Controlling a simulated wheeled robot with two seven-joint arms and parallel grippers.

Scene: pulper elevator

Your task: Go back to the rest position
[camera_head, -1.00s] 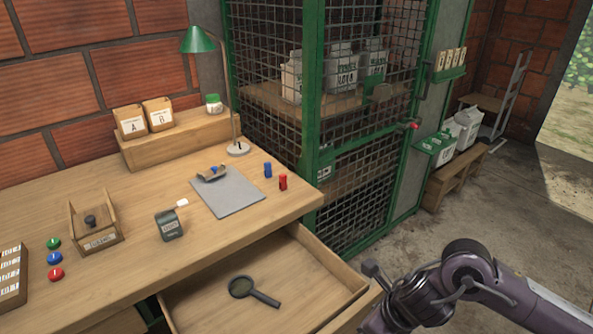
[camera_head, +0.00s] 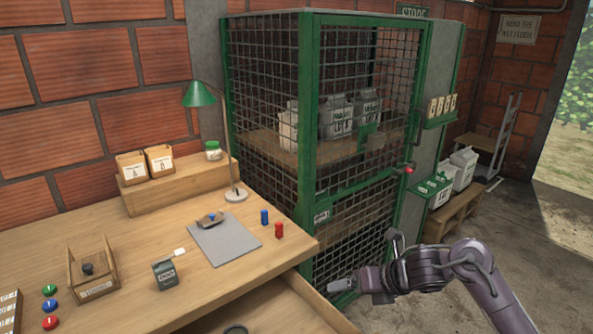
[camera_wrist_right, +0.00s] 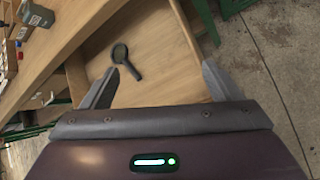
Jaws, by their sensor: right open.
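My right gripper (camera_head: 345,286) is at the end of my right arm, which comes in from the lower right in the head view. It is in front of the wire cage, right of the open drawer. In the right wrist view the right gripper (camera_wrist_right: 160,85) is open, with its two fingers apart and nothing between them. A magnifying glass (camera_wrist_right: 124,62) lies in the open drawer (camera_wrist_right: 165,42) beyond the fingers. In the head view only part of its lens (camera_head: 236,330) shows at the bottom edge. My left gripper is in neither view.
The wooden desk (camera_head: 140,235) holds a grey mat (camera_head: 225,242), a dark tin (camera_head: 165,274), red and blue pieces and a green lamp (camera_head: 199,94). The green wire cage (camera_head: 350,190) stands behind the drawer. Open floor (camera_head: 530,260) lies to the right.

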